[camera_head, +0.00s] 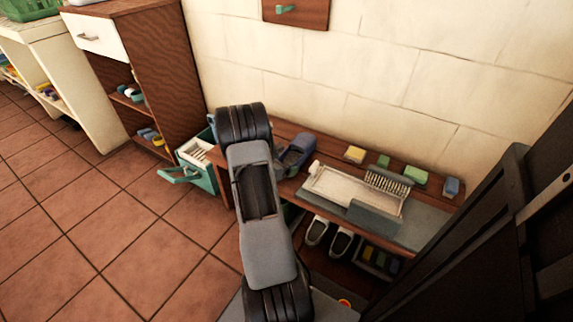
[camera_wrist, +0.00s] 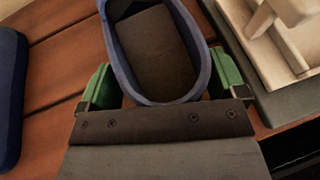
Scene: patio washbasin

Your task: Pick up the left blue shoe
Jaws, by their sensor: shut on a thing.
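A blue shoe (camera_wrist: 156,98) with a dark inside sits between the two green fingers of my gripper (camera_wrist: 163,76) in the wrist view. My gripper is shut on its rounded end. The shoe's far end runs out of the top of the frame. A blue shoe (camera_head: 298,150) also shows in the head view on the wooden bench, just right of my arm, left of the white tray. My arm hides my fingers there. Another dark blue thing (camera_wrist: 10,92) lies at the left edge of the wrist view, cut off; I cannot tell if it is a shoe.
The wooden bench (camera_head: 228,158) carries a white tray (camera_head: 338,186), a rack (camera_head: 388,183) and several small blocks by the wall. Pale shoes (camera_head: 317,232) stand below. A teal crate (camera_head: 203,172) is left of the bench. Floor at left is clear.

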